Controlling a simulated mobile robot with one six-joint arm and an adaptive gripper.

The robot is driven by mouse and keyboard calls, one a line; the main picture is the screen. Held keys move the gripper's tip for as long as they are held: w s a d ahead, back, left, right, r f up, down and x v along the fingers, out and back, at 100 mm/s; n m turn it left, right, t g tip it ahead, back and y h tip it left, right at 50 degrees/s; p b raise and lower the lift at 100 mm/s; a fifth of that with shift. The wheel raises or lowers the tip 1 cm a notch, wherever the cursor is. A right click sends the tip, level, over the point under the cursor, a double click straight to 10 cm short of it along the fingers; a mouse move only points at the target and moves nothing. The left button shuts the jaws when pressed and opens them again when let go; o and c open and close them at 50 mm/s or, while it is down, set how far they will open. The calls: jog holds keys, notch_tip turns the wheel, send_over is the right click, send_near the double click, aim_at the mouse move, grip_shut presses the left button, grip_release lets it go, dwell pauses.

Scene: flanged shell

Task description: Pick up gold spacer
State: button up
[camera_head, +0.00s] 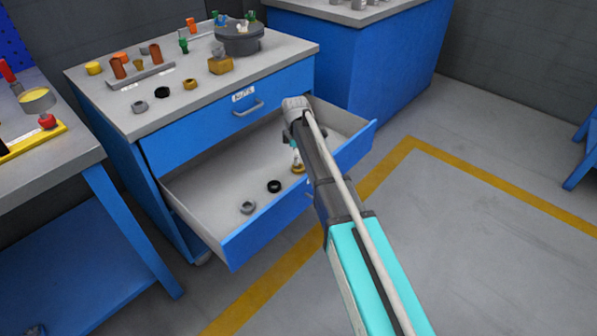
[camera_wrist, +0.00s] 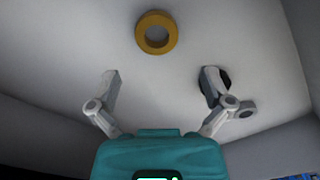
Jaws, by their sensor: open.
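The gold spacer (camera_wrist: 156,32) is a flat ring lying on the floor of the open drawer. The gripper is mostly hidden by the arm in the head view.
A black ring (camera_head: 274,186) and a grey ring (camera_head: 248,207) also lie in the drawer (camera_head: 205,190). In the wrist view the black ring (camera_wrist: 224,78) is partly behind my right finger. Drawer walls surround the gripper. The benchtop (camera_head: 105,78) above holds several parts.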

aim_at(297, 167)
jog(key=shift+f, duration=0.1)
dwell(0.3)
jog(key=shift+w+d+f+b, duration=0.1)
jog(key=shift+d+f+b, duration=0.05)
jog(key=shift+f+b, duration=2.4)
jog(key=shift+r, duration=0.1)
jog(key=shift+c, duration=0.3)
jog(key=c, duration=1.2)
jog(key=shift+r, duration=0.1)
notch_tip(297, 167, up, 10)
jog(key=p, duration=1)
